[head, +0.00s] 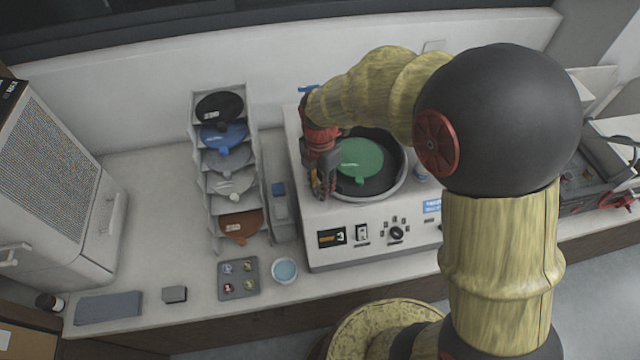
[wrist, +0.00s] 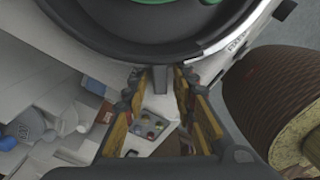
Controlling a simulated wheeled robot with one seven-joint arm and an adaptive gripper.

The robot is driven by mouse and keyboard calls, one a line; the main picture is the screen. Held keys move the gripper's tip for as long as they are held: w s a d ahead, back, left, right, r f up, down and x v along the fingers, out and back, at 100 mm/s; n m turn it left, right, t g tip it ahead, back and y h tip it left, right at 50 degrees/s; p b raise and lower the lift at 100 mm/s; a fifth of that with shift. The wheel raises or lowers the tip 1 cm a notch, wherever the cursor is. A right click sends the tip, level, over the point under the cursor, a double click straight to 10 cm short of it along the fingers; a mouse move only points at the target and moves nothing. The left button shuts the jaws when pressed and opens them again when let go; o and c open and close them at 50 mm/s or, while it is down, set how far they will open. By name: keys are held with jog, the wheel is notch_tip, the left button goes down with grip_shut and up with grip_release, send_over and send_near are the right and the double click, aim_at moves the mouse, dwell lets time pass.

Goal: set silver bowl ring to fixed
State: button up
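The silver bowl ring (head: 372,199) runs around a dark round bowl on the white press (head: 345,222). A green disc (head: 362,158) with a small tab lies in the bowl. My gripper (head: 323,190) points down at the ring's left front side. In the wrist view the ring's curved edge crosses the top. A small grey tab (wrist: 160,80) at that edge sits between my fingertips (wrist: 163,74). The fingers are apart, with a gap beside the tab; contact cannot be told. Small lettering (wrist: 237,43) beside the ring is too blurred to read.
A rack (head: 215,215) of coloured discs stands left of the press. A grey tray (head: 224,292) with small round pieces and a cup (head: 285,270) lie in front of it. The press's front panel has a black knob (head: 396,233). The counter between the rack and left cabinet is clear.

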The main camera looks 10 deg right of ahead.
jog(key=c, duration=0.6)
grip_shut()
